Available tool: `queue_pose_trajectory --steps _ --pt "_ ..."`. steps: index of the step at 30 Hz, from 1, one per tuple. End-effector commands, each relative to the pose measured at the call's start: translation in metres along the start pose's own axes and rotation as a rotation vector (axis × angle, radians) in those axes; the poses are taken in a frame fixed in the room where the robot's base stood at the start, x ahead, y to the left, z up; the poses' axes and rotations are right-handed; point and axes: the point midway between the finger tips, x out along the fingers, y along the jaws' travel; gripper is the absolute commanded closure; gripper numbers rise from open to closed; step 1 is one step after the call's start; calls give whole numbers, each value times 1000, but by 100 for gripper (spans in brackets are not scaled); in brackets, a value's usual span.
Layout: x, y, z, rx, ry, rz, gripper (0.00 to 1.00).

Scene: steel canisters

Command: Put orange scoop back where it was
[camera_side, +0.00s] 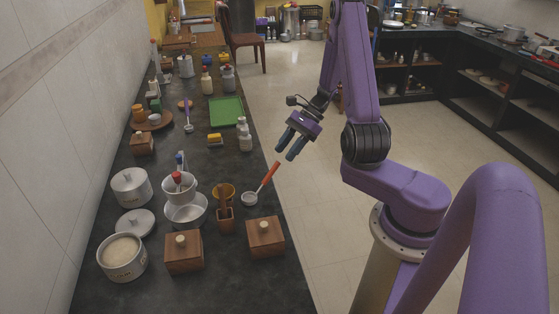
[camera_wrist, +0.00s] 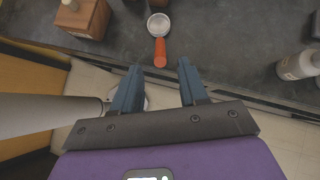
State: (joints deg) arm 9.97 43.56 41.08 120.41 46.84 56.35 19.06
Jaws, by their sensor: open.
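The orange-handled scoop (camera_side: 262,184) lies on the dark counter (camera_side: 150,215) near its right edge, its handle pointing up and right. In the wrist view the scoop (camera_wrist: 159,38) lies ahead of my gripper, its orange handle toward me. My gripper (camera_side: 287,150) is open and empty, above and beyond the handle end in the side view, apart from it. In the wrist view my gripper's two blue fingers (camera_wrist: 161,75) are spread on either side of the handle's line, with the handle end just ahead of the gap.
A wooden box with a knob (camera_side: 266,237) stands near the scoop's bowl, and a wooden holder (camera_side: 226,223) stands to its left. Several canisters, bowls and bottles crowd the counter's left side. A white bottle (camera_wrist: 297,66) stands at the right. The counter around the handle is clear.

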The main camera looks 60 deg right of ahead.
Motion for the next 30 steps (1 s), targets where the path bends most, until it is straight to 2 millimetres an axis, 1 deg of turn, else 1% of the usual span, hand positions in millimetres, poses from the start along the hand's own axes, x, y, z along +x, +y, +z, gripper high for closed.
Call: queue_pose_trajectory --steps 1,6,9,14,17,20,26,30 --pt "-12 -1 -1 -1 3 -5 57" --pt "-42 -1 0 -2 3 -3 57" --pt "-53 0 0 0 1 -2 57" --pt "-63 0 1 -7 3 5 57" --pt "-60 0 8 -49 14 34 57" --pt "-52 2 24 -142 39 97 57" --pt "-31 13 64 -417 103 267 57" --pt "-18 28 89 -619 141 383 57"
